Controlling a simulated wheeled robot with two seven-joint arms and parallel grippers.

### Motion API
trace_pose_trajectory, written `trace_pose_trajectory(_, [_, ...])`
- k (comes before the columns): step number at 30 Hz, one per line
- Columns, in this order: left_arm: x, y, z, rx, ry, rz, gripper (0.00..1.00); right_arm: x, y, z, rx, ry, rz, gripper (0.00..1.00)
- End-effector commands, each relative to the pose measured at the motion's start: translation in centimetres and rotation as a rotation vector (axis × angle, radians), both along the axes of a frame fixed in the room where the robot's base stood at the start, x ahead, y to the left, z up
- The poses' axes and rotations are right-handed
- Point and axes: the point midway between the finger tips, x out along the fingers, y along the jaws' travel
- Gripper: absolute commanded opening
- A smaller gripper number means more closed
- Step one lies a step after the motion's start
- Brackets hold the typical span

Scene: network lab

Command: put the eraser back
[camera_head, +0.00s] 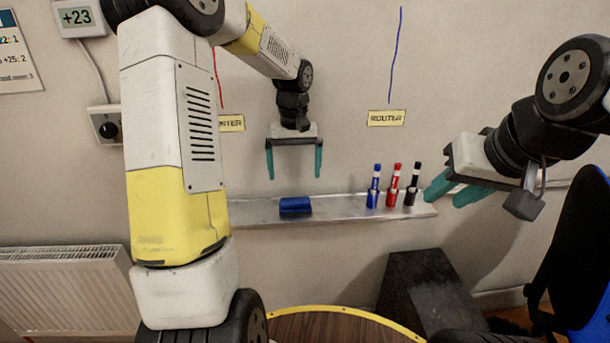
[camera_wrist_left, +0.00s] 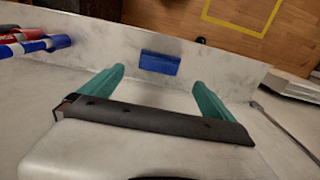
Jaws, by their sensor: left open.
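The blue eraser (camera_head: 296,207) lies on the grey metal ledge (camera_head: 340,209) under the whiteboard, left of the markers. It also shows in the left wrist view (camera_wrist_left: 160,62), beyond the fingertips and between them. My left gripper (camera_head: 294,176) is open and empty, with its teal fingers pointing down a little above the eraser and not touching it. The same fingers show in the left wrist view (camera_wrist_left: 157,82), spread apart. My right gripper (camera_head: 440,192) is at the right end of the ledge, with its teal fingers apart and nothing seen between them.
A blue marker (camera_head: 373,187), a red marker (camera_head: 393,186) and a black marker (camera_head: 412,186) stand upright on the ledge's right part, near my right gripper. A round wooden table (camera_head: 340,326) with a yellow rim is below. A radiator (camera_head: 66,290) is at left, a chair (camera_head: 585,255) at right.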

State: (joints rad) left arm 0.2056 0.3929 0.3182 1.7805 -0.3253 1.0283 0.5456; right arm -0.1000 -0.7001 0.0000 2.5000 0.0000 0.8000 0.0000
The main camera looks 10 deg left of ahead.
Motion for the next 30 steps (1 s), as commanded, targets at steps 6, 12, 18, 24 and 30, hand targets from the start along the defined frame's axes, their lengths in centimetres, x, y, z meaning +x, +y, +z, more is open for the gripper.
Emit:
trace_pose_trajectory(6, [-1.8,-0.2,3.3,0.007,-0.047,-0.034,1.00,0.0,0.0,0.0,0.000,0.000,0.000,0.36])
trace_pose_trajectory(12, [-8.3,-0.7,9.2,0.008,-0.187,-0.129,1.00,0.0,0.0,0.0,0.000,0.000,0.000,0.36])
trace_pose_trajectory(18, [-15.8,-1.2,12.6,-0.023,-0.352,-0.219,1.00,0.0,0.0,0.0,0.000,0.000,0.000,0.36])
trace_pose_trajectory(24, [-21.7,-1.7,13.3,-0.074,-0.500,-0.289,1.00,0.0,0.0,0.0,0.000,0.000,0.000,0.36])
trace_pose_trajectory(30, [-24.0,-2.1,13.1,-0.102,-0.569,-0.323,1.00,0.0,0.0,0.0,0.000,0.000,0.000,0.36])
